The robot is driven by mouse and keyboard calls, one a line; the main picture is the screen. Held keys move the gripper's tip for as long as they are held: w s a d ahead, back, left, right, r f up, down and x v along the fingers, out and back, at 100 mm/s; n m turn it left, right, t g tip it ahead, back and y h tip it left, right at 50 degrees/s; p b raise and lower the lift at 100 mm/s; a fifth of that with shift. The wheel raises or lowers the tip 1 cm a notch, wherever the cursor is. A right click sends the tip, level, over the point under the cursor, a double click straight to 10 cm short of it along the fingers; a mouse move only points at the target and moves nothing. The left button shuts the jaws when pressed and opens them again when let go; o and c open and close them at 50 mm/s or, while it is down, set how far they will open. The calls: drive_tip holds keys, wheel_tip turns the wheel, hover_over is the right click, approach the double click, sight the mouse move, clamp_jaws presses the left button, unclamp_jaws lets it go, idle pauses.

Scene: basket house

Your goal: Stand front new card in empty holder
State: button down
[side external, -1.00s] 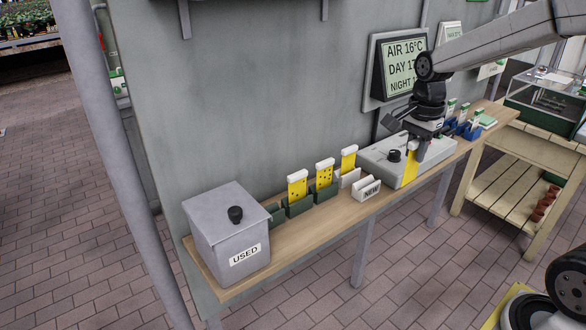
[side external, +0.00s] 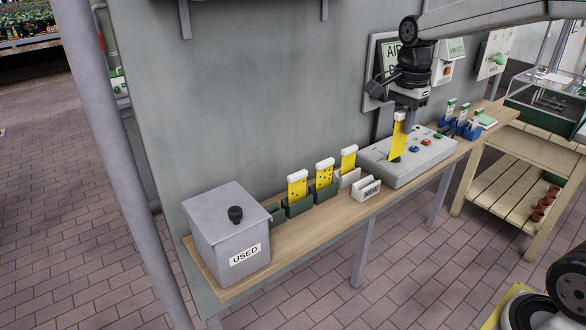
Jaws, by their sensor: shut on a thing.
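My gripper (side external: 402,115) is shut on the white top of a plain yellow card (side external: 398,142). It holds the card, slightly tilted, above or in front of the grey box with buttons; whether the card touches the box is unclear. Another yellow card (side external: 348,160) stands in the rear white holder (side external: 349,178). The front white holder (side external: 366,190), labelled NEW, shows no card. A dark green holder (side external: 276,214) beside the USED bin shows no card and is partly hidden by the bin. Two speckled yellow cards (side external: 297,187) (side external: 324,174) stand in other dark green holders (side external: 299,206).
The grey USED bin (side external: 228,238) with a black knob stands at the shelf's left end. The grey box (side external: 415,160) with coloured buttons stands right of the NEW holder. Blue holders (side external: 462,128) stand farther right. A wall stands behind the wooden shelf (side external: 305,232).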

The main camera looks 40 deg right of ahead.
drive_tip(key=w+a+f, duration=0.1)
drive_tip(key=w+a, duration=0.7)
drive_tip(key=a, duration=0.4)
drive_tip(key=w+a, duration=0.9)
drive_tip(key=a, duration=0.2)
wheel_tip(320, 180, down, 9)
drive_tip(key=shift+s+f, duration=0.15)
drive_tip(key=shift+f, duration=0.2)
drive_tip(key=shift+f, duration=2.4)
drive_tip(key=shift+f, duration=1)
idle(0.6)
drive_tip(key=c, duration=0.5)
unclamp_jaws()
drive_tip(key=shift+r, duration=0.15)
